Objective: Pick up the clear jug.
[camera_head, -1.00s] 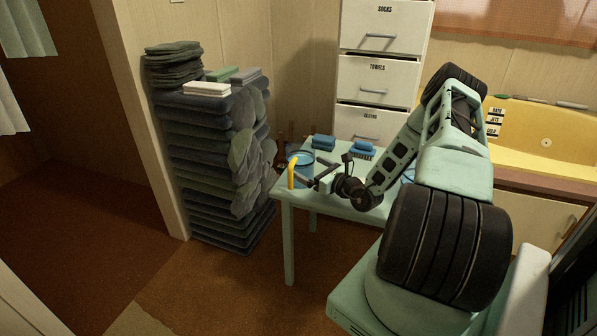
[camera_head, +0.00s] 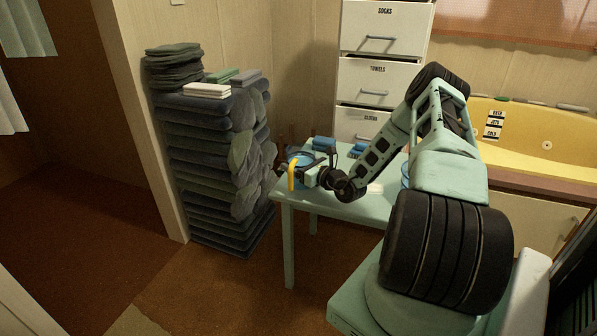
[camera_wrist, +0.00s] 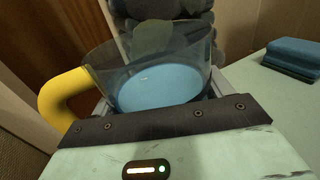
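The clear jug (camera_head: 292,177) stands upright near the left end of the pale green table (camera_head: 345,207). It has a yellow handle and shows blue inside. In the wrist view the jug (camera_wrist: 160,82) fills the space straight ahead, with its handle to the left. My gripper (camera_head: 304,172) is low over the table at the jug. In the wrist view its grey fingers show partly at the left and right of the jug, and they look spread apart. The jug hides most of the fingers, and contact is not clear.
Blue folded cloths (camera_head: 324,144) lie at the back of the table, and one (camera_wrist: 292,58) shows right of the jug in the wrist view. A tall stack of dark towels (camera_head: 205,150) stands left of the table. White drawers (camera_head: 375,80) stand behind.

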